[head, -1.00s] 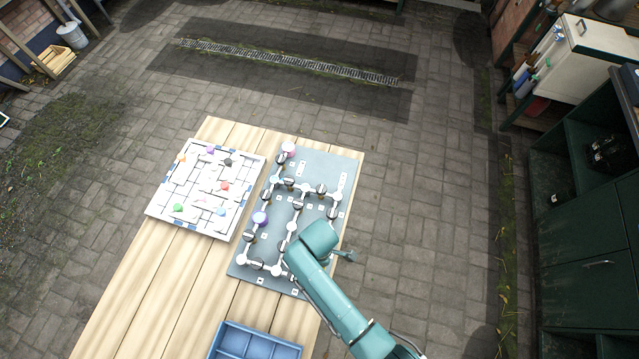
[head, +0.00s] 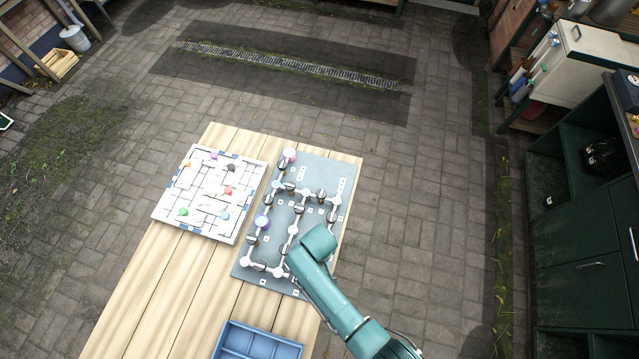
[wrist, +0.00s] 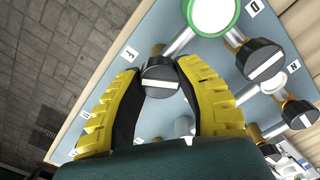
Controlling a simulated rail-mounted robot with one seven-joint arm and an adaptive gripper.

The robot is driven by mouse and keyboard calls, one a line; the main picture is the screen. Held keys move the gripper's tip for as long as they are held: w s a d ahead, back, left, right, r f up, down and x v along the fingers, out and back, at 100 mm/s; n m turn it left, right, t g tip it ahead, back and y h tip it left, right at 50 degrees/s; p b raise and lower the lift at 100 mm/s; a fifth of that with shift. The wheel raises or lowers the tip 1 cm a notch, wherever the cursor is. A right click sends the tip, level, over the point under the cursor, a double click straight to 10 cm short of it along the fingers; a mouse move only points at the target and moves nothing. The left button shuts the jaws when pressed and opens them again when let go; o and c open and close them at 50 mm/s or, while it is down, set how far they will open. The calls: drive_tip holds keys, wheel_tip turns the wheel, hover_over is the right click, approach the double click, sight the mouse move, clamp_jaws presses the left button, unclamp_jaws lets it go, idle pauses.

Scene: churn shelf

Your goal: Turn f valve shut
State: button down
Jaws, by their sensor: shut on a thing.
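The f valve (wrist: 160,84) is a dark round knob with a white bar across its top, in the upper middle of the wrist view. A letter tile (wrist: 130,54), apparently f, lies just beyond it. The white bar runs nearly level across the picture. My gripper (wrist: 160,70) has its yellow-padded fingers on both sides of the knob and is shut on it. A white pipe (wrist: 181,40) runs from the knob up to a green-rimmed round joint (wrist: 209,12). In the head view my arm hides the gripper and this valve on the grey pipe board (head: 325,168).
Other dark knobs (wrist: 260,60) stand close to the right of my gripper in the wrist view. In the head view a white maze board (head: 243,160) with coloured pieces lies left of the pipe board. A blue divided tray (head: 256,342) stands at the table's near end.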

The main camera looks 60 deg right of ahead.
drive_tip(key=m+p, duration=0.1)
drive_tip(key=m, duration=0.5)
drive_tip(key=shift+f, duration=0.1)
drive_tip(key=shift+m, duration=0.3)
drive_tip(key=shift+s, duration=0.1)
drive_tip(key=c, duration=0.6)
unclamp_jaws()
wheel_tip(320, 180, up, 12)
idle(0.5)
